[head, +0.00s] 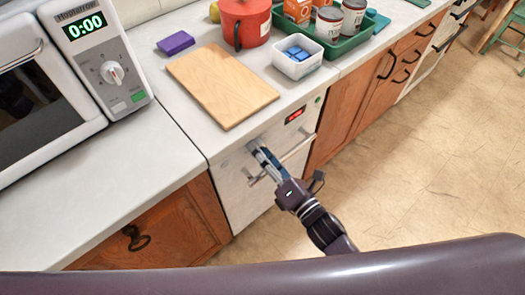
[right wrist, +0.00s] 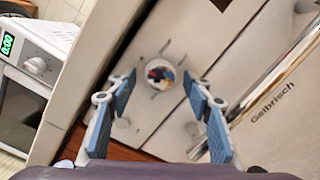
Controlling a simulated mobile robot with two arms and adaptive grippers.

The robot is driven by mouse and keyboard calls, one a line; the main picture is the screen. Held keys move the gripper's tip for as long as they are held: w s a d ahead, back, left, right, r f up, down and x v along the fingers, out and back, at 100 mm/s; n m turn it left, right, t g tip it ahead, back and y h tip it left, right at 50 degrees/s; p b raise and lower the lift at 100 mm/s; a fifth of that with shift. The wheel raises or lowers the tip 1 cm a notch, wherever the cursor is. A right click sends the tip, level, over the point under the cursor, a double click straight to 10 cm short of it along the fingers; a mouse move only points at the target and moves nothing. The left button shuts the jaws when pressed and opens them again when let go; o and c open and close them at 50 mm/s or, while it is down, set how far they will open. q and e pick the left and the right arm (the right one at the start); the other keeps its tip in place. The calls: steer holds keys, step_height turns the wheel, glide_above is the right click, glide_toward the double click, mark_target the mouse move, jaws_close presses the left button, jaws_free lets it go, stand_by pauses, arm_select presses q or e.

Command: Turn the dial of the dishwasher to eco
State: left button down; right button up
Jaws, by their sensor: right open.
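The dishwasher (head: 243,197) is a white front under the counter with a bar handle. My right gripper (head: 256,147) is open at the left part of its top panel. In the right wrist view, the dial (right wrist: 160,73) is a small round knob with a multicoloured middle and marks around it. The open fingers of my right gripper (right wrist: 158,77) stand on either side of the dial and hold nothing. I cannot tell whether they touch it. I cannot read its setting or find an eco label. In the head view the gripper hides the dial. My left gripper is out of view.
The dishwasher's red display (head: 295,115) and handle (head: 296,149) are right of the gripper. Above are a wooden board (head: 220,85), a white tub (head: 298,60) of blue blocks and a red pot (head: 245,22). A microwave (head: 45,75) stands left.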

steer(key=c, duration=1.2)
steer(key=shift+o, duration=0.2)
